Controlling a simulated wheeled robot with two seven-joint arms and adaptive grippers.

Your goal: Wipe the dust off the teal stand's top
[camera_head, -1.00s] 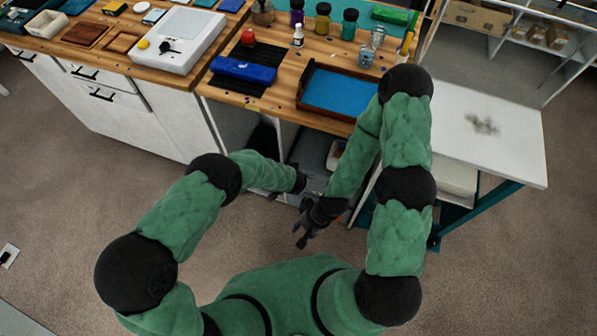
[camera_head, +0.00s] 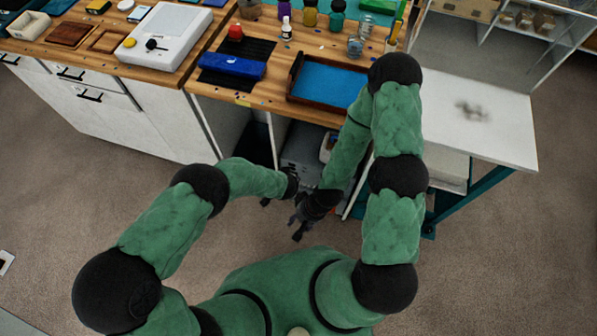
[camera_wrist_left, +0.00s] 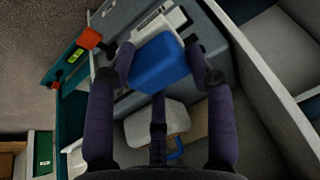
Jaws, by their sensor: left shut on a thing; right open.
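The teal stand's white top (camera_head: 500,140) is at the right of the head view, with a grey-brown dust patch (camera_head: 473,110) near its middle. Teal legs show below it. My left gripper (camera_head: 268,202) is low in front of the workbench's open cabinet, far left of the stand. In the left wrist view its fingers (camera_wrist_left: 158,70) are shut on a blue block-like thing (camera_wrist_left: 158,62); I cannot tell exactly what it is. My right gripper (camera_head: 299,232) is open and empty, pointing down just right of the left one. My right arm passes between the bench and the stand's top.
Open cabinet shelves (camera_head: 303,148) lie below. A white shelf unit (camera_head: 545,45) stands behind the stand. Carpet in front is clear.

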